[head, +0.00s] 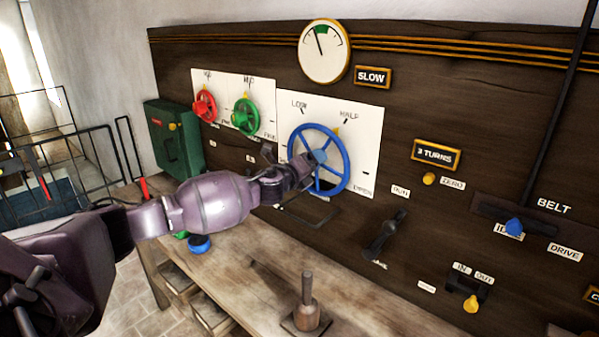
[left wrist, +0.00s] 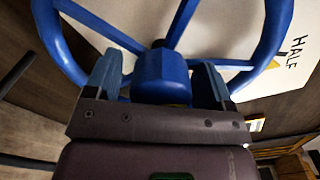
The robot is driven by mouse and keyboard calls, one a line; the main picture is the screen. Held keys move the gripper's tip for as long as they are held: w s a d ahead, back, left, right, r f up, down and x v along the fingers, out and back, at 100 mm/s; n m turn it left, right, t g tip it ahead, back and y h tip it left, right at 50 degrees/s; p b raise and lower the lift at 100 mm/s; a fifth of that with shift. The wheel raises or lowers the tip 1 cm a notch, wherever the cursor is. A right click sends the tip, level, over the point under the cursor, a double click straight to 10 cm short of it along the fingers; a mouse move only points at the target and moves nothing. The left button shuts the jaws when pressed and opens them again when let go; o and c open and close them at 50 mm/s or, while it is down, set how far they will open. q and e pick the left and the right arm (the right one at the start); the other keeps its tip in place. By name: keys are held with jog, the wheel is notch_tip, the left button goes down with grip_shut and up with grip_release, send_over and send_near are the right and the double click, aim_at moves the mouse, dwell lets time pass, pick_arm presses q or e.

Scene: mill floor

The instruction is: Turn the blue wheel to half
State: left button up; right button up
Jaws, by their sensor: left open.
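The blue wheel (head: 347,168) is mounted on a white plate (head: 368,150) marked LOW, HALF and OPEN. A small yellow pointer (head: 336,131) shows at its upper rim, close to the HALF mark; I cannot tell whether they line up exactly. My left gripper (head: 302,162) is at the wheel's middle. In the left wrist view, the open fingers of my left gripper (left wrist: 155,78) stand on either side of the blue hub (left wrist: 162,72), with the spokes behind. Contact with the hub is unclear. My right gripper is not in view.
Smaller red (head: 204,106) and green (head: 245,117) wheels sit left of the blue one. A gauge (head: 323,51) hangs above. A black lever (head: 384,236) is to the right. A wooden bench (head: 250,285) with an upright wooden-handled piece (head: 307,305) stands below.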

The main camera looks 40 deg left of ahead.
pick_arm(q)
jog(key=s+b, duration=0.1)
jog(key=s, duration=0.9)
jog(key=shift+a+b, duration=0.35)
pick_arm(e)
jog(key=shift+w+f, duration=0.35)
